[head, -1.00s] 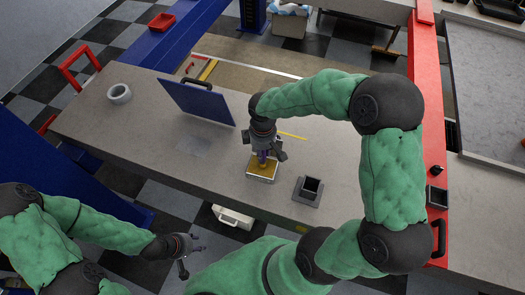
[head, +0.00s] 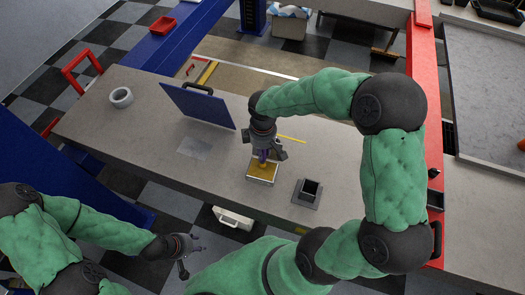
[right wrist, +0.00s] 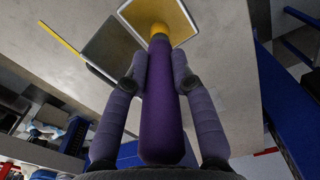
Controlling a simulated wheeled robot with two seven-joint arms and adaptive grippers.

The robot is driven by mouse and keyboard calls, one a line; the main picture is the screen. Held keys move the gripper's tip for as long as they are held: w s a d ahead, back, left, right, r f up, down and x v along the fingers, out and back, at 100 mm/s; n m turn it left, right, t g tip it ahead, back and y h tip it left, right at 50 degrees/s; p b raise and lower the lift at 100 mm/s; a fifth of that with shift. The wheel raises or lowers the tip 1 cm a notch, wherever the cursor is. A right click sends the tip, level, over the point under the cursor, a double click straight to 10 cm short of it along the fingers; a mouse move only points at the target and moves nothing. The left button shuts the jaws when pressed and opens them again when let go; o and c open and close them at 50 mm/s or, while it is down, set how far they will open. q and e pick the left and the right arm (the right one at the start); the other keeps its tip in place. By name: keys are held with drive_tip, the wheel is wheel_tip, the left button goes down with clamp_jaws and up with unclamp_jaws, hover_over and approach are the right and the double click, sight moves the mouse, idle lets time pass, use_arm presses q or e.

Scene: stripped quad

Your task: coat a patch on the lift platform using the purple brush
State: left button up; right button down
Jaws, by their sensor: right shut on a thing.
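The purple brush (right wrist: 163,100) stands between the fingers of my right gripper (head: 265,153), which is shut on its handle. Its yellow head (right wrist: 160,30) points down at a shallow tray with a yellow inside (head: 261,178). Whether the bristles touch the tray floor, I cannot tell. The lift platform (head: 345,160) is a long grey surface. A faint, lighter grey square patch (head: 194,148) lies on it, left of the tray. My left gripper (head: 193,254) is open and empty, in front of the platform's near edge.
A blue panel (head: 198,104) stands tilted behind the patch. A dark square holder (head: 308,192) is right of the tray. A grey ring (head: 121,97) sits at the far left. A yellow strip (head: 292,139) lies behind the brush. Red rails (head: 426,90) bound the right.

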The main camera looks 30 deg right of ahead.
wheel_tip(320, 180, up, 4)
drive_tip(key=p, duration=0.2)
drive_tip(key=shift+p, duration=0.3)
idle(0.7)
